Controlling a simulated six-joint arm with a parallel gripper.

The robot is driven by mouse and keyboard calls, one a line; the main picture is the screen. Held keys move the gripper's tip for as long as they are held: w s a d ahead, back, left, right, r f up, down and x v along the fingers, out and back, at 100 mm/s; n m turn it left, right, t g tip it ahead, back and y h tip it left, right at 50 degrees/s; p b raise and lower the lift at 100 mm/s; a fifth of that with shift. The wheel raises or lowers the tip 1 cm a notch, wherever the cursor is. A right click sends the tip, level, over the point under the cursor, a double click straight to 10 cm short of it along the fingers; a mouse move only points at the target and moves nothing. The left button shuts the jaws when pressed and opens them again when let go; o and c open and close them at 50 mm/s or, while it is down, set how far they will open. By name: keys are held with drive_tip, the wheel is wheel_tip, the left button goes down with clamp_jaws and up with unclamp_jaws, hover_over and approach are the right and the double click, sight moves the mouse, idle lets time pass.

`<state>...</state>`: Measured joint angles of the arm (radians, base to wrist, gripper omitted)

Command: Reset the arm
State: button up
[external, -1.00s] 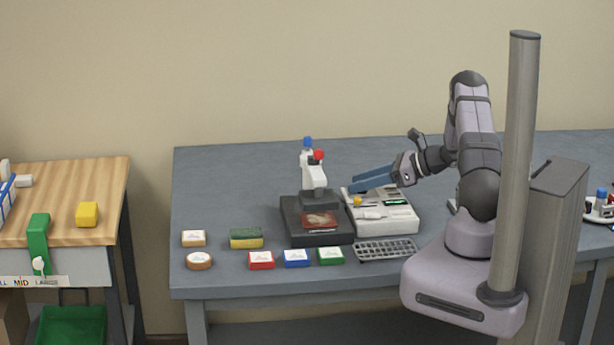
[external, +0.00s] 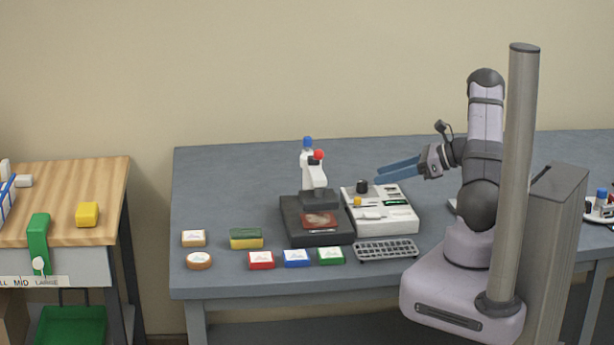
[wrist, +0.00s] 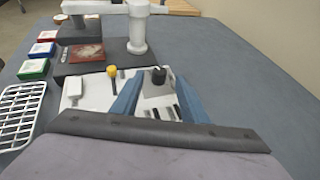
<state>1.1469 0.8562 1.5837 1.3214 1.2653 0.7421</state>
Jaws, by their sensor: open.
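My gripper (external: 398,169) has two blue fingers and is open and empty. It hangs above the table, over the back right of the white control unit (external: 385,222), apart from it. In the wrist view the fingers (wrist: 158,98) frame a black knob (wrist: 158,76) on that unit, with a gap to each side. The knob also shows in the external view (external: 362,186). My arm is folded up beside its column at the right.
A press (external: 315,237) with a reddish plate stands left of the unit. In front are a wire rack (external: 386,250) and red (external: 261,260), blue (external: 297,258) and green (external: 331,256) blocks. A green-yellow sponge (external: 246,238) lies farther left. The table's back is clear.

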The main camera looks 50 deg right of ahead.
drive_tip(key=a+n+g, duration=0.1)
drive_tip(key=a+n, duration=0.2)
drive_tip(key=a+r+n+g+y, duration=0.1)
drive_tip(key=a+n+g, duration=0.1)
drive_tip(key=a+n, duration=0.1)
drive_tip(key=a+n+g, duration=0.1)
drive_tip(key=a+n, duration=0.2)
drive_tip(key=a, duration=0.2)
drive_tip(key=shift+w+r+g+y, duration=0.3)
drive_tip(key=shift+w+g, duration=0.1)
drive_tip(key=s+a+n+g+h, duration=0.1)
drive_tip(key=a+n, duration=0.2)
drive_tip(key=n, duration=0.1)
drive_tip(key=s+a+r+n+g, duration=0.1)
drive_tip(key=a+n+g, duration=0.1)
drive_tip(key=a+n, duration=0.1)
drive_tip(key=s+a+r+n+g+h, duration=0.1)
drive_tip(key=s+a+n+g, duration=0.1)
drive_tip(key=a+n, duration=0.2)
drive_tip(key=shift+s+n+h+b, duration=0.1)
drive_tip(key=shift+n+h+b, duration=0.25)
drive_tip(key=shift+n, duration=0.35)
drive_tip(key=s+a+f+n+g+h+p, duration=0.2)
drive_tip(key=s+a+f+n+h, duration=0.2)
drive_tip(key=s+a+n, duration=0.6)
drive_tip(key=s+a, duration=0.2)
drive_tip(key=s, duration=0.3)
drive_tip(key=shift+a+g, duration=0.3)
drive_tip(key=shift+g, duration=0.1)
